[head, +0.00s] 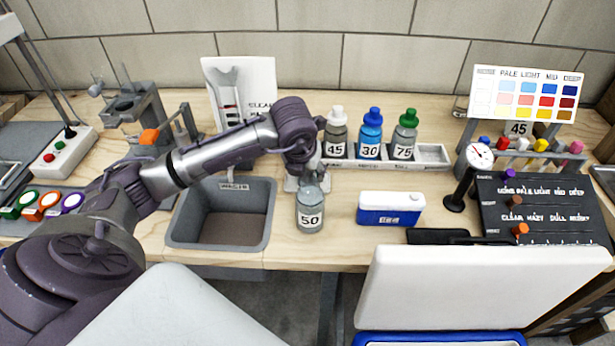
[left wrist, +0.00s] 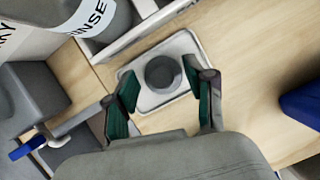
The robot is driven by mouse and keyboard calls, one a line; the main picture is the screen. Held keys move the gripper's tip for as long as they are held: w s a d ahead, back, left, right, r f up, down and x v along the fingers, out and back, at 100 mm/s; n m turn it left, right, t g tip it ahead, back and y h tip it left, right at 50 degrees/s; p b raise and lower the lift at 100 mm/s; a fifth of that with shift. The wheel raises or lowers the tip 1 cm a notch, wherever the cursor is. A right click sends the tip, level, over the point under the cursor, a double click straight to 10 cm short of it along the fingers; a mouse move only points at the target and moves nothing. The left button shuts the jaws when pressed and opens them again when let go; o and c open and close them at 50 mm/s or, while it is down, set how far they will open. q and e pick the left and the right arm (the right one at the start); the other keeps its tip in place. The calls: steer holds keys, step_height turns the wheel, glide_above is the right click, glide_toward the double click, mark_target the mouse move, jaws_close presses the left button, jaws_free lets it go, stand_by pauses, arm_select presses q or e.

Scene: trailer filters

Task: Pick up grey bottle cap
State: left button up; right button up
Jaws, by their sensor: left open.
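In the left wrist view a round grey cap (left wrist: 163,74) lies on a small white square tray (left wrist: 188,42). My left gripper (left wrist: 160,92) is open over the near side of the tray. Its green-padded fingers are spread to either side of the cap's near edge, with no visible contact. In the head view the left gripper (head: 306,176) points down just behind a grey bottle marked 50 (head: 310,216). It hides the cap there. A sliver of the white tray (head: 291,184) shows beside it. My right gripper is not in view.
A rack (head: 432,156) behind holds bottles marked 45, 30 and 75. A grey bin (head: 264,230) is left of the bottle marked 50. A blue and white box (head: 391,209) is to its right. A white-lidded blue case (head: 460,285) stands in front at right.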

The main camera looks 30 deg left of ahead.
arm_select(q)
steer(key=shift+f, duration=0.1)
steer(key=shift+c, duration=0.3)
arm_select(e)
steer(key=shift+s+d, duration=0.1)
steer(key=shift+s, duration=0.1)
arm_select(q)
steer(key=c, duration=0.8)
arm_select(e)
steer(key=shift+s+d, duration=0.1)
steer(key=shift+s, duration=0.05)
